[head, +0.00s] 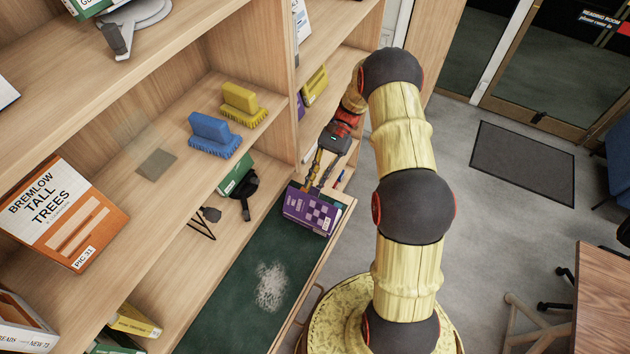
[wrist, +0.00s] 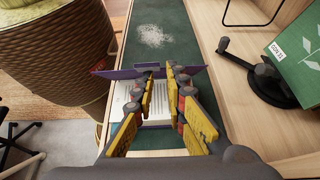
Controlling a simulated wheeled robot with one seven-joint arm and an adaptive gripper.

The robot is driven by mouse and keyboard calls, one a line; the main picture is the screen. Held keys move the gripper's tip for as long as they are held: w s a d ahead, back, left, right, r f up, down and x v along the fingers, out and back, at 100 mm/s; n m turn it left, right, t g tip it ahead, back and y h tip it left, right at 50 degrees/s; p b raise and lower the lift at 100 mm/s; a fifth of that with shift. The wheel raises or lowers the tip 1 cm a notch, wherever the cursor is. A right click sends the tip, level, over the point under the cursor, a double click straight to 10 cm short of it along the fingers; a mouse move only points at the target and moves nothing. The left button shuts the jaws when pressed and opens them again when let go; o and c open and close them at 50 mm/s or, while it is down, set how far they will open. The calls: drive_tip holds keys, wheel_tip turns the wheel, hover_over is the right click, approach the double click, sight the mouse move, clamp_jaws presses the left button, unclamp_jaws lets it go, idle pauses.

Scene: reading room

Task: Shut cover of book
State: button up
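The purple book lies on the green-topped surface, with its cover (head: 311,212) raised and tilted up; its patterned outer face shows in the head view. In the wrist view the cover (wrist: 110,73) stands as a thin purple band beyond the white printed pages (wrist: 126,98), so the book is open. My gripper (head: 319,184) is over the pages on the inner side of the cover. In the wrist view its yellow fingers (wrist: 163,72) are apart with a gap between them and nothing held. Their tips are close to the cover; I cannot tell whether they touch it.
The green surface (head: 225,293) has a white powdery patch (head: 271,287) and is otherwise clear beyond the book. Blue (head: 213,135) and yellow (head: 241,104) brushes sit on the shelf above.

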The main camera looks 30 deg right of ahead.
drive_tip(key=shift+o, duration=1.2)
drive_tip(key=shift+w+d+f, duration=0.15)
drive_tip(key=shift+w+d, duration=0.15)
drive_tip(key=shift+w, duration=0.05)
drive_tip(key=shift+o, duration=1.3)
drive_tip(key=shift+s+a, duration=0.15)
drive_tip(key=shift+o, duration=0.9)
drive_tip(key=w+d+f+b, duration=0.1)
drive_tip(key=w+d+b, duration=0.2)
drive_tip(key=w+d, duration=0.2)
drive_tip(key=shift+d+f, duration=0.15)
drive_tip(key=shift+d, duration=1.05)
drive_tip(key=shift+w, duration=0.1)
drive_tip(key=v, duration=0.7)
drive_tip(key=shift+d, duration=0.2)
drive_tip(key=shift+w, duration=0.1)
